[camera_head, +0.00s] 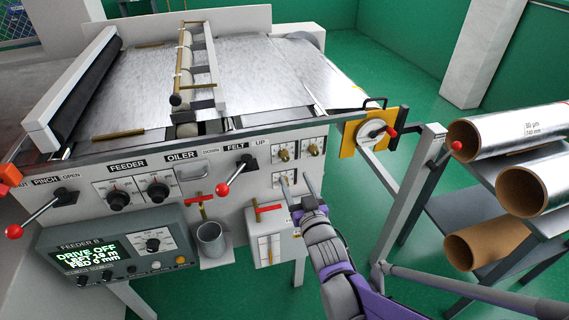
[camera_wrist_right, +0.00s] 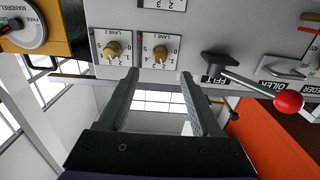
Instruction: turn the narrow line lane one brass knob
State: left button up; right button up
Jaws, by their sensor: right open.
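The lane one brass knob (camera_head: 283,155) sits on a white dial plate on the machine's front panel, left of the lane two knob (camera_head: 313,150). In the right wrist view the panel appears upside down. There the lane one knob (camera_wrist_right: 160,53) lies just beyond the fingertips, roughly in line with the gap between them, and the lane two knob (camera_wrist_right: 112,50) lies to its left. My right gripper (camera_wrist_right: 158,74) is open and empty, apart from the knob as far as I can tell. In the head view my right gripper (camera_head: 308,184) is below the knobs. My left gripper is not in view.
The felt lever (camera_head: 238,175) with its red ball stands left of the knobs. Another dial plate (camera_head: 285,180) is below lane one. A yellow mandrel plate (camera_head: 352,136) with a crank is at right. A cup (camera_head: 211,240) and a red-handled box (camera_head: 268,245) are below.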

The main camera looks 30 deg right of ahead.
aim_at(286, 160)
jog(key=x, duration=0.9)
jog(key=shift+a, duration=0.1)
grip_shut()
